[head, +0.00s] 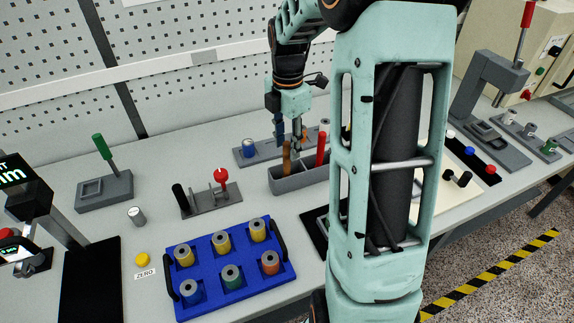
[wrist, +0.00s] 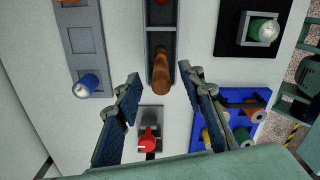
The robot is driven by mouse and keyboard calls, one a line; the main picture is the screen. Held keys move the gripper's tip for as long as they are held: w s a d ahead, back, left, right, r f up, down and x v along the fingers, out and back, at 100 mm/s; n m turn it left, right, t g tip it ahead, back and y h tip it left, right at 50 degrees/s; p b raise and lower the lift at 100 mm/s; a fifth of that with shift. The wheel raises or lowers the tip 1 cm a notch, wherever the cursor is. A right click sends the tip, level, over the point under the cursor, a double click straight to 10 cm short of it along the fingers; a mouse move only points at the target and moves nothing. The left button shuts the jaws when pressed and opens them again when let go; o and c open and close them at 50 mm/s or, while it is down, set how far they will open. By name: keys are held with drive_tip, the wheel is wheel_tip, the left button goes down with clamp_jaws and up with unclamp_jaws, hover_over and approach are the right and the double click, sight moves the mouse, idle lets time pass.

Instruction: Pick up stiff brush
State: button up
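A brown wooden handle (head: 287,157), which appears to be the stiff brush, stands in the near-left end of a grey divided bin (head: 290,184). Its lower end is hidden inside the bin, so no bristles show. In the wrist view the brown handle (wrist: 161,72) lies between the fingertips, with a gap on each side. My gripper (head: 288,139) points down just above the handle in the head view. Its fingers (wrist: 162,78) are spread wide and hold nothing.
A red-handled tool (head: 321,148) stands in the same bin, to the right. A blue spool (head: 248,148) sits on a grey rack behind. A red-knobbed fixture (head: 220,178) and a blue tray of several spools (head: 212,272) are nearer. My arm hides part of the bench.

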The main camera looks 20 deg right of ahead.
sight(287, 157)
wheel_tip(287, 157, down, 5)
drive_tip(key=shift+r+p, duration=0.1)
drive_tip(key=shift+p, duration=0.2)
clamp_jaws()
